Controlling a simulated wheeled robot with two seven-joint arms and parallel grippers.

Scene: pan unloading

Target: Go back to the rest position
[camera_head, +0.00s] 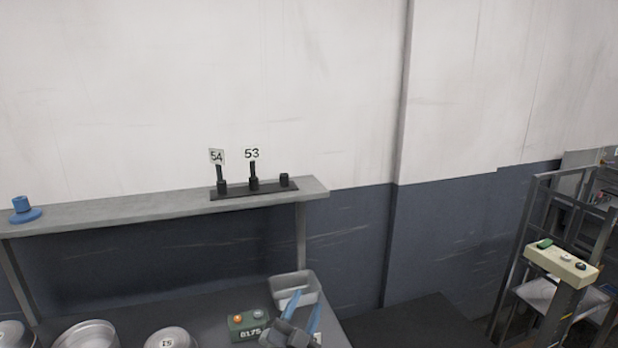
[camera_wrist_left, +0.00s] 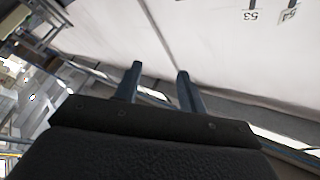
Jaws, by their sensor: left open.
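My left gripper (camera_head: 303,312) shows at the bottom middle of the head view, with two blue fingers spread apart and nothing between them. It is in front of a grey bin (camera_head: 311,285) on the dark table and partly covers it. In the left wrist view the two fingers (camera_wrist_left: 160,82) are apart and empty, with the pale wall beyond them. My right gripper is in neither view.
Round metal pans (camera_head: 88,335) and a green box (camera_head: 246,324) marked 8175 stand on the table. A grey shelf (camera_head: 150,213) above holds a blue object (camera_head: 24,210) and a black stand (camera_head: 240,191) with tags 54 and 53. A button panel (camera_head: 562,265) stands at right.

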